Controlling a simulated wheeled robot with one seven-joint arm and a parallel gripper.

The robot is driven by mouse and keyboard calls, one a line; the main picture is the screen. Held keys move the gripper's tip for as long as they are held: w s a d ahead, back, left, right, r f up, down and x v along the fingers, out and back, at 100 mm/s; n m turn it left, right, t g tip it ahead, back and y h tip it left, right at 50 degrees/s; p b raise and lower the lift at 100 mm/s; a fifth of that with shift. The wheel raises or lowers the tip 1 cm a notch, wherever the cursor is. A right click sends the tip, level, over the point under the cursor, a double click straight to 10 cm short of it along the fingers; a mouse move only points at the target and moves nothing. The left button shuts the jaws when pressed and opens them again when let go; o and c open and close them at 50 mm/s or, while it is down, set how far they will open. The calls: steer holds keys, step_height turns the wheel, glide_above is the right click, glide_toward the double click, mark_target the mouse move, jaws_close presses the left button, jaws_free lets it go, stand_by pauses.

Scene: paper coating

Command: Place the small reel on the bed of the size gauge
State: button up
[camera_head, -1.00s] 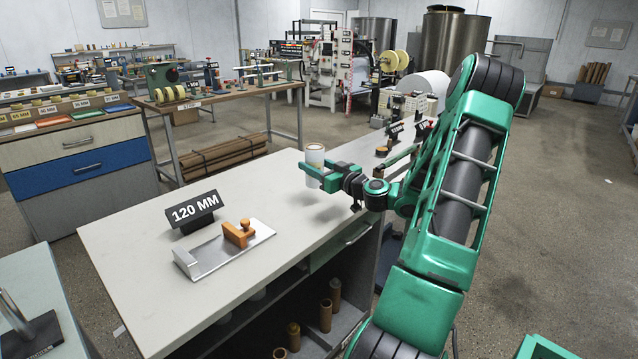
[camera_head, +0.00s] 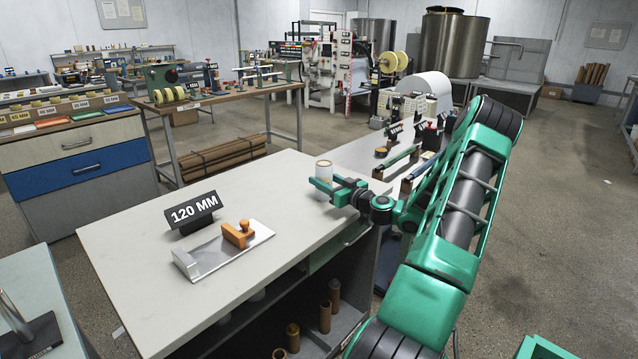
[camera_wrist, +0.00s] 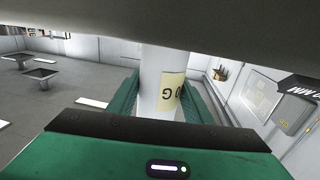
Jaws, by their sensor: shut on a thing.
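The small reel (camera_head: 323,170) is a white upright cylinder with a brownish rim at its top. My green gripper (camera_head: 326,186) is shut on it, over the far right part of the pale bench (camera_head: 270,225). In the wrist view the reel (camera_wrist: 150,90) stands between the two green fingers and bears a yellow label. The gap under the reel is hard to judge. The size gauge (camera_head: 205,262) is a flat metal bed with a raised left end and an orange slider (camera_head: 238,234). It lies to the left of my gripper, in front of the 120 MM sign (camera_head: 194,210).
The bench between the reel and the gauge is clear. Brown tubes (camera_head: 325,316) stand on the shelf below. A narrower counter (camera_head: 385,155) with several tools lies behind my gripper. A blue-fronted drawer cabinet (camera_head: 80,165) stands at left.

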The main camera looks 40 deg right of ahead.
steer(key=o, duration=1.1)
steer(key=shift+f, duration=0.1)
